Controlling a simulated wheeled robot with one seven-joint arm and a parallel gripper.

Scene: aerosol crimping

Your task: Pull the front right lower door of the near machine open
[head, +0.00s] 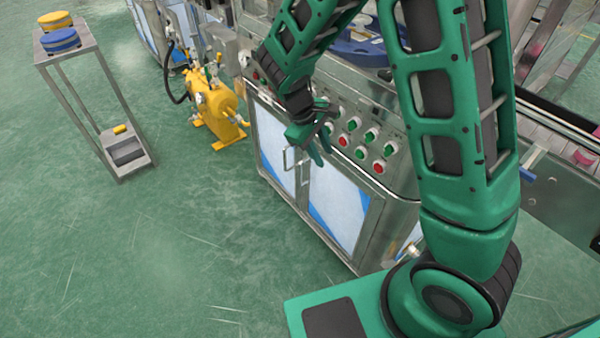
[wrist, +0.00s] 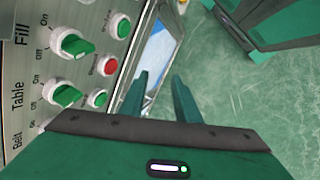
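The near machine's front right lower door (head: 337,208) is a pale panel in a steel frame, with blue corners. It looks closed. The left lower door (head: 272,140) beside it looks closed too. A steel bar handle (head: 287,160) shows near the seam between the doors; a second handle close by is hard to make out. My gripper (head: 319,152) is above and in front of the doors' upper part, just below the control panel. In the wrist view, its two fingers (wrist: 160,98) are apart with nothing visibly held. A pale door panel (wrist: 158,50) shows beyond them.
The control panel (head: 350,138) with green and red knobs is close beside my gripper; it fills the left of the wrist view (wrist: 60,80). A yellow pump (head: 215,108) and a steel stand (head: 88,45) are farther left. The green floor before the doors is clear.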

